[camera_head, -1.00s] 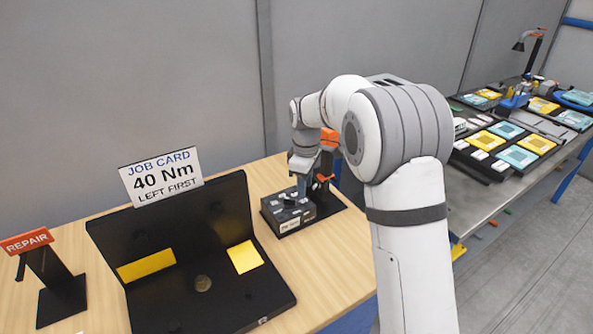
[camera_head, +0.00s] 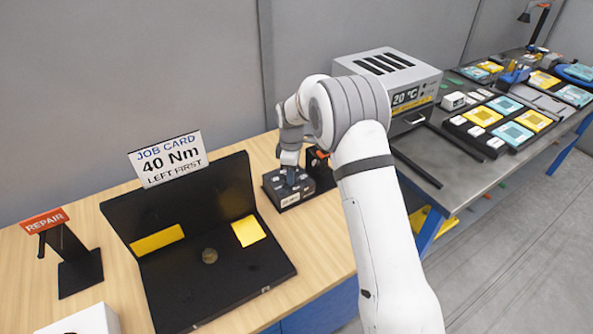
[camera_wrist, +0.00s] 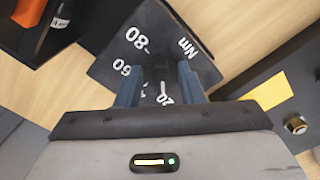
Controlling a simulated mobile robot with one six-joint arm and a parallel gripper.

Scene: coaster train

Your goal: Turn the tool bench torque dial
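The torque dial box (camera_head: 283,197) is a small black block on the wooden bench in the head view. In the wrist view, its black face (camera_wrist: 163,38) carries white marks reading 80, 60, 20 and Nm. My gripper (camera_head: 292,182) points down at the top of the box. In the wrist view, my gripper's two blue-grey fingers (camera_wrist: 159,80) stand apart over the scale. A white line shows between them near the 20. The knob is largely hidden, and I cannot tell whether the fingers touch it. A job card (camera_head: 170,160) reads "40 Nm LEFT FIRST".
A black angled stand (camera_head: 215,285) with yellow pads is left of the box. A REPAIR sign (camera_head: 43,221) stands further left. A grey heater-like unit (camera_head: 385,75) reading 20 °C and a metal bench with trays are right. An orange-and-black tool (camera_wrist: 55,25) lies near the box.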

